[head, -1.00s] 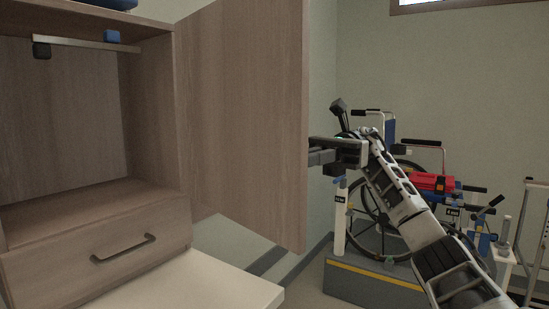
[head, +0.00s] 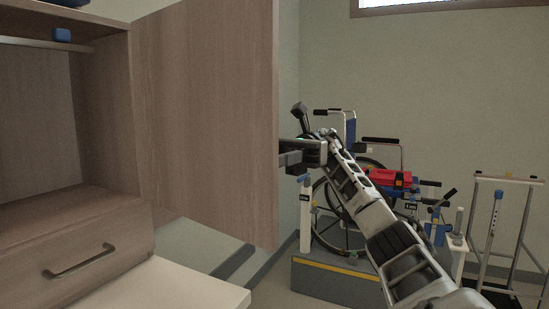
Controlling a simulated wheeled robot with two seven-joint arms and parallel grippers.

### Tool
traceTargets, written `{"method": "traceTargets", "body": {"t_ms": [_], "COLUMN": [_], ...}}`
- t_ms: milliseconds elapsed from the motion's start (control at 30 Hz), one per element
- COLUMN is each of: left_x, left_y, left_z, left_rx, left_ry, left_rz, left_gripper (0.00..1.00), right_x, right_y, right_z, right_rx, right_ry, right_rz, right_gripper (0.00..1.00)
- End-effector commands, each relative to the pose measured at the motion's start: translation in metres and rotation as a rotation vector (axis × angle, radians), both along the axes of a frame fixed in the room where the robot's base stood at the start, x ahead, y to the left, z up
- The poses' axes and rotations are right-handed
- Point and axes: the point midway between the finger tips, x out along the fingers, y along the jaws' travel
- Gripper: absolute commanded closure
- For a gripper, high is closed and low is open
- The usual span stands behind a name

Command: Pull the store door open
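The store door (head: 205,120) is a wood-grain panel hinged on the right side of the open cabinet (head: 105,130). It stands swung out wide, and the cabinet inside is in plain view. No handle shows on the visible door face. My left gripper is out of view.
A drawer with a bar handle (head: 80,262) is below the open compartment. A pale surface (head: 190,285) juts out at the lower front. A wheelchair (head: 352,205), a grey platform (head: 335,280) and a walking frame (head: 520,225) stand behind my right arm.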

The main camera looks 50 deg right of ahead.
Motion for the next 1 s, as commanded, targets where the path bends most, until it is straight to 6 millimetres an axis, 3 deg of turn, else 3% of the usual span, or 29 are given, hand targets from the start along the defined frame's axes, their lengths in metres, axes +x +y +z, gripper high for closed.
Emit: {"method": "traceTargets", "body": {"t_ms": [533,733,833,1000], "left_x": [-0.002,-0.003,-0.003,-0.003], "left_y": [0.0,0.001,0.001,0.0], "left_z": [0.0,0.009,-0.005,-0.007], "left_rx": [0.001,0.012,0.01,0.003], "left_ry": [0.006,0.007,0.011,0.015], "left_rz": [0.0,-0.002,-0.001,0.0], "left_gripper": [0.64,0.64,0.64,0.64], "right_x": [0.0,-0.001,-0.012,-0.03], "right_y": [0.001,0.0,0.014,0.035], "right_z": [0.005,0.039,0.049,0.084], "right_rx": [-0.001,0.0,-0.006,-0.004], "right_ry": [-0.003,-0.008,-0.007,-0.009], "right_rz": [0.004,0.0,0.004,0.003], "right_gripper": [0.67,0.67,0.67,0.67]}}
